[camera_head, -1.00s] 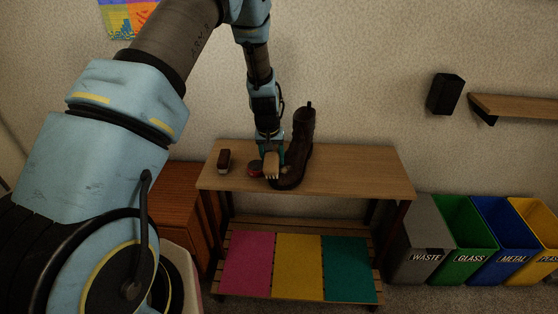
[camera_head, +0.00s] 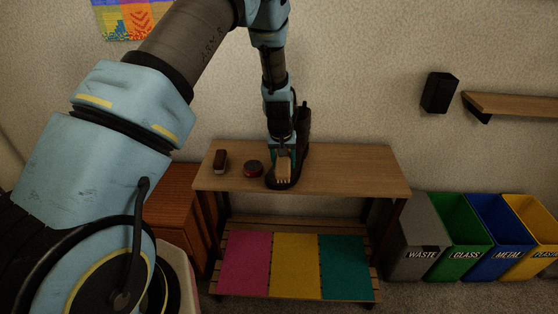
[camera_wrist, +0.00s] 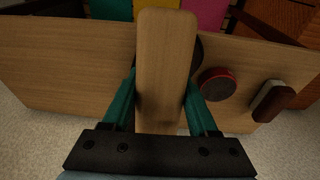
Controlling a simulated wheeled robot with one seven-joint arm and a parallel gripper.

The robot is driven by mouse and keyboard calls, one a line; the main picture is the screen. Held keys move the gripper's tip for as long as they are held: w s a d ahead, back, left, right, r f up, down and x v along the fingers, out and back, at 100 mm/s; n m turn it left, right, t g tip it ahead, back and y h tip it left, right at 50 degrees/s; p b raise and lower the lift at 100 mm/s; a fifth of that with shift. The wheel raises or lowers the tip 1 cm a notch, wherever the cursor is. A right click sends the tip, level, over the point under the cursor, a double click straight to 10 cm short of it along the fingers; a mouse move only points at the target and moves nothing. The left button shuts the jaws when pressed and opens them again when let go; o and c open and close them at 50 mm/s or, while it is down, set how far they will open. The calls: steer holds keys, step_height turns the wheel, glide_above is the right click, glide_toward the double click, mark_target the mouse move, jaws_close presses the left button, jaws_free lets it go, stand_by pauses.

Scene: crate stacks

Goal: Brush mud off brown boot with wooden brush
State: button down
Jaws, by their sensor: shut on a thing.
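My gripper (camera_head: 284,153) is shut on the wooden brush (camera_head: 283,170), and its teal fingers grip the pale wooden block from both sides. The brush also fills the middle of the wrist view (camera_wrist: 165,60). The brown boot (camera_head: 304,125) stands upright on the wooden bench. The brush is over the front of the boot, and the boot's dark toe shows around it. I cannot tell whether the bristles touch the boot. In the wrist view the brush hides nearly all of the boot. Mud cannot be made out.
A round red tin (camera_head: 253,168) and a small dark brush with a pale side (camera_head: 221,161) lie left of the boot on the bench (camera_head: 360,173). The bench's right part is clear. Labelled bins (camera_head: 420,255) stand to the right. A wall shelf (camera_head: 515,104) is further right.

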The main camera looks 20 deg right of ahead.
steer(key=shift+s+d, duration=0.85)
steer(key=shift+d, duration=0.15)
steer(key=shift+w+a+f+b, duration=0.15)
steer(key=shift+w+a+b, duration=0.2)
steer(key=shift+w+a, duration=1.1)
steer(key=shift+w+a+f+b, duration=0.1)
steer(key=shift+w+a+b, duration=0.2)
steer(key=shift+w+a, duration=1.05)
steer(key=shift+s+a, duration=0.15)
steer(key=w+p+v, duration=0.1)
steer(key=p+v, duration=0.3)
steer(key=v, duration=0.1)
steer(key=shift+s+r, duration=0.5)
steer(key=shift+s, duration=0.05)
steer(key=shift+a, duration=0.1)
steer(key=p+v, duration=0.1)
steer(key=v, duration=0.2)
steer(key=shift+p, duration=0.4)
